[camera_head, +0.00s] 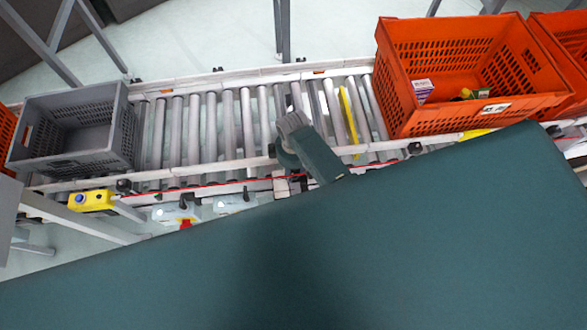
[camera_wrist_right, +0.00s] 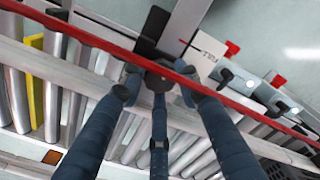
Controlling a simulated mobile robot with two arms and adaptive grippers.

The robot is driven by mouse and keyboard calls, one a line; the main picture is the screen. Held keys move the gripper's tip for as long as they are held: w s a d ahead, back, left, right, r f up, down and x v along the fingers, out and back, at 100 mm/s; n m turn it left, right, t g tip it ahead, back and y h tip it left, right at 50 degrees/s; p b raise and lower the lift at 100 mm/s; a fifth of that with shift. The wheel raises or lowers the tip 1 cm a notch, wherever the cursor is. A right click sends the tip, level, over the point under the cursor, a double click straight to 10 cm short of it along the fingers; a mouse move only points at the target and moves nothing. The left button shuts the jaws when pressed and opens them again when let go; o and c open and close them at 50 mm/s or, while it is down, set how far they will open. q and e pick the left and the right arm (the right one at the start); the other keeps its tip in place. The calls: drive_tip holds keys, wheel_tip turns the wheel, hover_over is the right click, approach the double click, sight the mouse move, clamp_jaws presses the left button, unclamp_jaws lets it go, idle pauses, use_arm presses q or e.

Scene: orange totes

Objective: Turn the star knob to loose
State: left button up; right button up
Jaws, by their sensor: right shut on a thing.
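The star knob (camera_wrist_right: 160,80) shows in the right wrist view as a small dark piece under a black bracket (camera_wrist_right: 150,35), partly covered by the fingers. My right gripper (camera_wrist_right: 160,92) has its dark fingers closed around it, with fingertips on both sides. In the head view my right gripper (camera_head: 290,184) is at the conveyor's near rail, mostly hidden behind my own arm, and the knob cannot be made out there. My left gripper is in neither view.
A red cord (camera_wrist_right: 75,32) runs across close to the knob. The roller conveyor (camera_head: 210,120) carries a grey crate (camera_head: 120,125) at left and an orange tote (camera_head: 400,85) with small goods at right. A yellow button box (camera_head: 90,200) is at the near left.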

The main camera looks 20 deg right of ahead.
drive_tip(key=shift+r+n+p, duration=0.1)
drive_tip(key=shift+n+p, duration=0.5)
drive_tip(key=shift+n, duration=0.6)
drive_tip(key=n+p, duration=0.1)
drive_tip(key=n, duration=0.1)
drive_tip(key=shift+n, duration=0.3)
drive_tip(key=n, duration=0.2)
drive_tip(key=shift+n, duration=0.4)
drive_tip(key=n, duration=0.2)
drive_tip(key=shift+n+p, duration=0.3)
drive_tip(key=shift+p, duration=0.05)
drive_tip(key=n, duration=0.2)
drive_tip(key=shift+n, duration=0.4)
drive_tip(key=n, duration=0.3)
drive_tip(key=shift+f+n+b, duration=0.2)
drive_tip(key=shift+n+b, duration=0.1)
drive_tip(key=n, duration=0.3)
drive_tip(key=shift+b, duration=0.4)
drive_tip(key=shift+n+b, duration=0.4)
drive_tip(key=shift+n, duration=1.2)
